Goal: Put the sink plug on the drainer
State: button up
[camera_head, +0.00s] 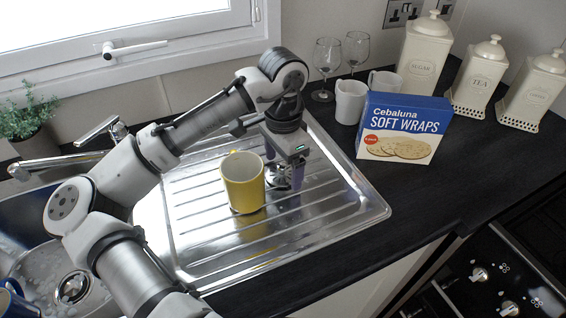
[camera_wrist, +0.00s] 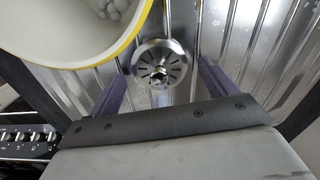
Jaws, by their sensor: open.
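The sink plug (camera_wrist: 160,65) is a round metal disc with slots and a small centre knob. In the wrist view it lies on the ribbed steel drainer (camera_wrist: 245,40), between and a little beyond the fingers of my gripper (camera_wrist: 163,80). In the head view the plug (camera_head: 276,176) is partly hidden by my gripper (camera_head: 284,182), which points down over the drainer (camera_head: 335,212). The gripper is open, with purple fingers apart on either side. I cannot tell whether the fingers touch the plug.
A yellow mug (camera_head: 243,183) stands on the drainer close left of my gripper. The sink bowl (camera_head: 45,270) is left, with a blue mug (camera_head: 14,300) at its edge. A wraps box (camera_head: 403,128), white mugs (camera_head: 350,102) and wine glasses (camera_head: 327,58) stand behind right. The drainer's front right is clear.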

aim_at(283, 165)
notch_tip(283, 165, up, 12)
jog(key=shift+b, duration=0.3)
dwell(0.3)
